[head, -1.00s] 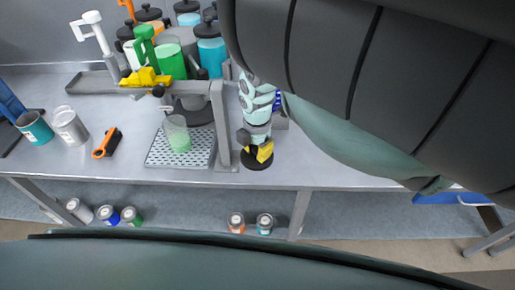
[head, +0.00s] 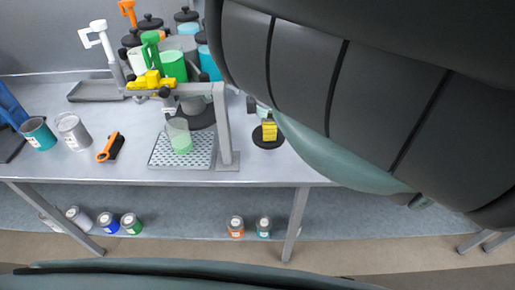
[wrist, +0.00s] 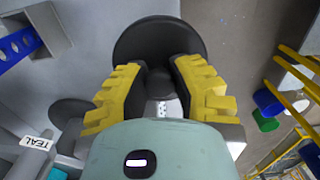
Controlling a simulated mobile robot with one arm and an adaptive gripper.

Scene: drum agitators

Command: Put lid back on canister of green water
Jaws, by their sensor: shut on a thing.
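My gripper (head: 269,131) has yellow-padded fingers and is shut on the knob of a round black lid (head: 265,143). It holds the lid right of the metal stand, near the bench's front edge. In the wrist view, the lid (wrist: 150,35) spreads beyond the fingertips and its knob sits between the pads of my gripper (wrist: 160,85). A clear beaker with green liquid (head: 180,137) stands on the perforated tray, left of the lid. A green canister (head: 174,66) stands at the back among other canisters; I cannot tell whether its top is open.
A metal stand (head: 226,130) rises between the beaker and my gripper. Several black-lidded canisters (head: 187,27) crowd the back. My arm hides the bench's right side.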

